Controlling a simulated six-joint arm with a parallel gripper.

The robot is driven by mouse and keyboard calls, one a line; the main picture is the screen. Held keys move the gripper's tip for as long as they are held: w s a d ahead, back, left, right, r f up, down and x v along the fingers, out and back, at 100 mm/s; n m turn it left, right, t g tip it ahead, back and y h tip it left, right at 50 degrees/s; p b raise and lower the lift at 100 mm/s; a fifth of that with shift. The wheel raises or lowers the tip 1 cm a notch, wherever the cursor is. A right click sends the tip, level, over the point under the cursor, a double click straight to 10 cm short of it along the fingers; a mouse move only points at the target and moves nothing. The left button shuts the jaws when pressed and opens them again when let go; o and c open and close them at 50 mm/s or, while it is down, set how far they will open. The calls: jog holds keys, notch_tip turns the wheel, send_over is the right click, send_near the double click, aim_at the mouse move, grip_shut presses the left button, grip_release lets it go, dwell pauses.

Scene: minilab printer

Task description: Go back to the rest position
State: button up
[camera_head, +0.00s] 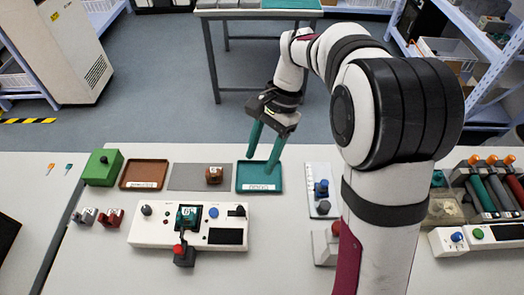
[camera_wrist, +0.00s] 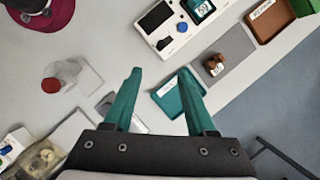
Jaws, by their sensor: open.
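My gripper (camera_head: 264,148) has two long green fingers. They are spread apart with nothing between them. In the head view it hangs over the teal tray (camera_head: 259,177), fingertips pointing down; whether they touch it I cannot tell. The tray looks empty apart from a white label.
A brown block (camera_head: 214,175) sits on a grey mat (camera_head: 184,177). A brown tray (camera_head: 145,174) and green box (camera_head: 102,167) stand left. A white control panel (camera_head: 160,231) lies in front. A blue-knobbed device (camera_head: 321,190) stands right of the teal tray. The floor behind is clear up to another table.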

jog(key=shift+w+d+r, duration=0.1)
jog(key=shift+r, duration=0.25)
jog(key=s+d+n+t, duration=0.1)
jog(key=s+d, duration=0.2)
jog(key=s, duration=0.8)
jog(key=s+d+r+n+t+h, duration=0.1)
jog(key=s+d, duration=0.3)
jog(key=s, duration=0.7)
jog(key=shift+s+n+t, duration=0.4)
jog(key=shift+n+t, duration=0.1)
jog(key=shift+n, duration=0.2)
dwell(0.7)
